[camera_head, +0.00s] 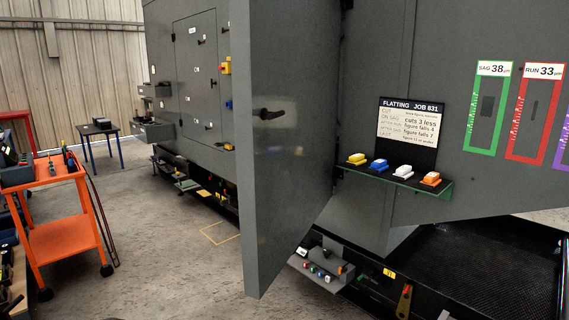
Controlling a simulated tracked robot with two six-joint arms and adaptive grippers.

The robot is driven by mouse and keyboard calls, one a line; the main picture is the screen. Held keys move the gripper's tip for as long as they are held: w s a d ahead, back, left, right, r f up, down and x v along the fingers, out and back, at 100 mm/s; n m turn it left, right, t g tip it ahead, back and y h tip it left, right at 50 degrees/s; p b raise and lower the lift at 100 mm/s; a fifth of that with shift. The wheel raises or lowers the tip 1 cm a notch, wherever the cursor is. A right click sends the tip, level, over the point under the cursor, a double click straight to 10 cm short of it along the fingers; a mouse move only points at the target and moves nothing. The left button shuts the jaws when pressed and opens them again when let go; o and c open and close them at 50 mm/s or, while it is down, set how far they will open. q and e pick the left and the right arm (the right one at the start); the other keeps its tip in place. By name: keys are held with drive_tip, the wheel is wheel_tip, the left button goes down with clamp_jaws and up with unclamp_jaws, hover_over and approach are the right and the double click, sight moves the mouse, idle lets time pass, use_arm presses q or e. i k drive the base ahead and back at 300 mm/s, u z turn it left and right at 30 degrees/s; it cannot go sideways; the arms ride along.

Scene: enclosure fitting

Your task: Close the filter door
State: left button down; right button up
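Farther back, a flat grey door (197,75) with several small latches lies flush in the machine's side. Neither of my grippers shows in this view.
A small green-edged shelf (447,192) with coloured blocks sits right of the panel, below a sign (411,122). A low control box (322,268) with buttons is near the panel's foot. An orange cart (65,235) stands left; concrete floor (165,265) between is open.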

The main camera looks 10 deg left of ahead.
sight(286, 55)
drive_tip(key=i, duration=1.15)
drive_tip(key=u, duration=0.05)
